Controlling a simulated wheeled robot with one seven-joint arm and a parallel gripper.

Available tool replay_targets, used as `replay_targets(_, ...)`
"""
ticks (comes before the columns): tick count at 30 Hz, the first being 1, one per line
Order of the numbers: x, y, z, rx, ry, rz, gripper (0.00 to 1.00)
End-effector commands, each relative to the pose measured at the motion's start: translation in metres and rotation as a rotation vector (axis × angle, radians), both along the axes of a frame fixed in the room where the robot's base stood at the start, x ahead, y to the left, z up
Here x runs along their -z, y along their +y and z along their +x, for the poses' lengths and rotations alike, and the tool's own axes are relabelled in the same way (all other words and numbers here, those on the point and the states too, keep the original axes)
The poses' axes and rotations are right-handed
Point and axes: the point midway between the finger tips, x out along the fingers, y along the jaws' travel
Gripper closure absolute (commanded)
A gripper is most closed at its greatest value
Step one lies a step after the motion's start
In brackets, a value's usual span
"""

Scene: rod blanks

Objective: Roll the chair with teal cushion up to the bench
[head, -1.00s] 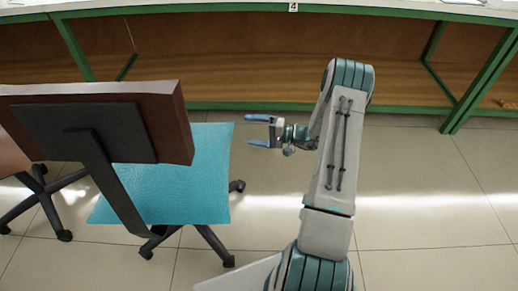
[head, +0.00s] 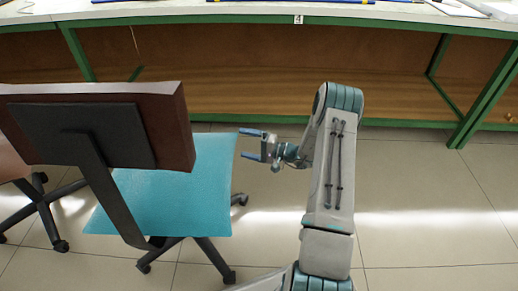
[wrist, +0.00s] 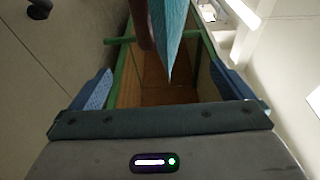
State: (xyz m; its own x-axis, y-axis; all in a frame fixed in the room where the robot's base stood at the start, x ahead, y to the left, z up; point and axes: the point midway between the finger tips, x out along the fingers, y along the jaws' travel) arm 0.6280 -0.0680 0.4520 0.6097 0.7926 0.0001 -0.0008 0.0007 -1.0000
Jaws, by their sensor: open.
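The chair has a teal cushion (head: 190,190), a dark brown backrest (head: 178,125) and a black wheeled base (head: 215,258). It stands on the floor at the left in the head view, its backrest nearest me. The bench (head: 400,20), with a green frame, runs across the back, with floor between it and the chair. My gripper (head: 245,143) is open and empty, its fingers pointing left near the cushion's right edge. In the wrist view the cushion's edge (wrist: 172,45) shows ahead, between and beyond the open fingers (wrist: 167,88). I cannot tell whether they touch it.
Another chair's black wheeled base (head: 40,205) stands close at the far left, partly hidden. A green bench leg (head: 487,95) stands at the right. Blue rods (head: 285,2) lie on the bench top. The tiled floor (head: 425,200) at the right is clear.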

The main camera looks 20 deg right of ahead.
Motion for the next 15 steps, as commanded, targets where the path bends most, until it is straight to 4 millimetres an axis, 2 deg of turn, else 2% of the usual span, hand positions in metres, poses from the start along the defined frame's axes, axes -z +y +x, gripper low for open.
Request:
replay_targets(1,0.002,0.01,0.007,-0.005,-0.002,-0.001,0.0)
replay_targets(6,0.002,0.035,0.027,-0.004,-0.003,-0.002,0.0)
replay_targets(15,0.0,0.062,0.048,-0.001,-0.002,0.0,0.0)
